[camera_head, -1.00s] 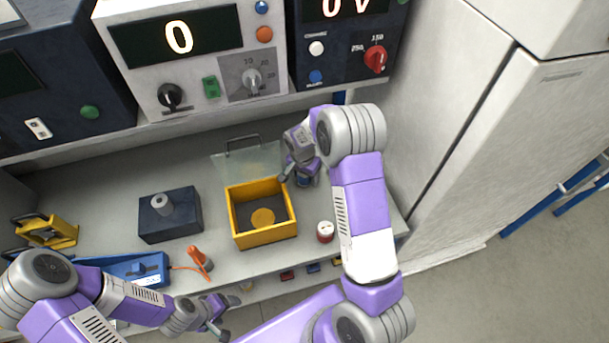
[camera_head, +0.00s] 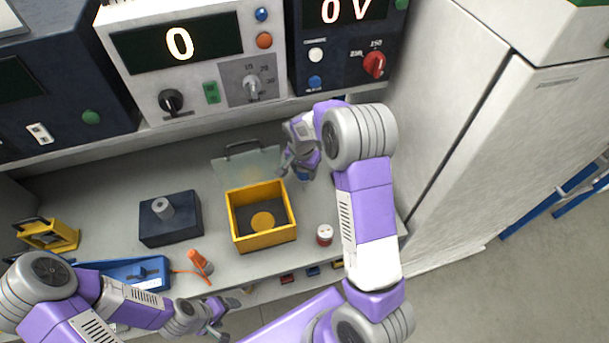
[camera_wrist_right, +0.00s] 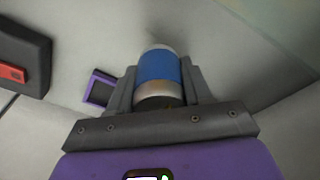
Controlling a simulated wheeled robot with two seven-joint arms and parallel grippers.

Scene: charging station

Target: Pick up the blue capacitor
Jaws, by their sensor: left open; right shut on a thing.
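The blue capacitor (camera_wrist_right: 158,68) is a blue cylinder with silvery ends. In the right wrist view it sits between the two fingers of my right gripper (camera_wrist_right: 158,88), which is shut on it. In the head view my right gripper (camera_head: 298,168) is over the shelf, just right of the yellow box's raised clear lid; the capacitor is mostly hidden there by the gripper. My left gripper (camera_head: 222,325) is open and empty at the shelf's front edge, low in the head view.
An open yellow box (camera_head: 262,240) stands mid-shelf, left of my right arm. Instrument panels (camera_head: 180,50) line the back; a white cabinet (camera_head: 480,130) stands right.

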